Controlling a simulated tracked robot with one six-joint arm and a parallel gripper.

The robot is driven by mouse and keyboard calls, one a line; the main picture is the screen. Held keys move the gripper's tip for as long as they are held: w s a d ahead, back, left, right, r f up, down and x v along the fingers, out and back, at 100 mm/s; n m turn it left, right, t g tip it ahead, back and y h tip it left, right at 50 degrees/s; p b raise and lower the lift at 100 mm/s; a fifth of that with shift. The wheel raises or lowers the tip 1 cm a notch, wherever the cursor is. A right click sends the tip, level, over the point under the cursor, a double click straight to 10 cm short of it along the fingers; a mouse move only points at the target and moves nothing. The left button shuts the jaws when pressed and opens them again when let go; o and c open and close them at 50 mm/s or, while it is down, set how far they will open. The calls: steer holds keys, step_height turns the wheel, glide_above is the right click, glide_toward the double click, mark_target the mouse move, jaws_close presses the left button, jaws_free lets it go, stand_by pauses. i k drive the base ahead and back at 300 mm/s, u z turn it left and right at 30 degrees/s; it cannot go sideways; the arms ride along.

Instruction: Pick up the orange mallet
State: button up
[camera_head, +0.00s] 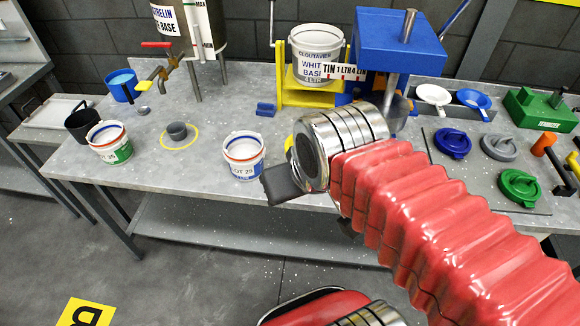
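What looks like the orange mallet (543,144) is at the far right of the bench, an orange cylindrical head beside a dark bar or handle. The dark part is hard to separate from the black objects around it. My gripper (283,185) shows only as a dark grey block at the end of my silver-ringed wrist. It is near the bench's front edge, just right of a white pail (243,156), and far left of the mallet. My wrist hides most of the gripper, so its opening cannot be seen. I see nothing held in it.
Blue (452,143), grey (500,146) and green (519,187) lids lie between my arm and the mallet. A green block-like box (541,110) stands behind the mallet. A blue-topped press (400,42) and yellow stand (281,75) rise behind my wrist. Another pail (110,143) stands left.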

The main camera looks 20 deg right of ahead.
mark_target(543, 146)
steer(key=u, duration=0.45)
steer(key=k, duration=1.95)
steer(key=z, duration=0.5)
steer(key=i, duration=1)
steer(key=u, duration=0.05)
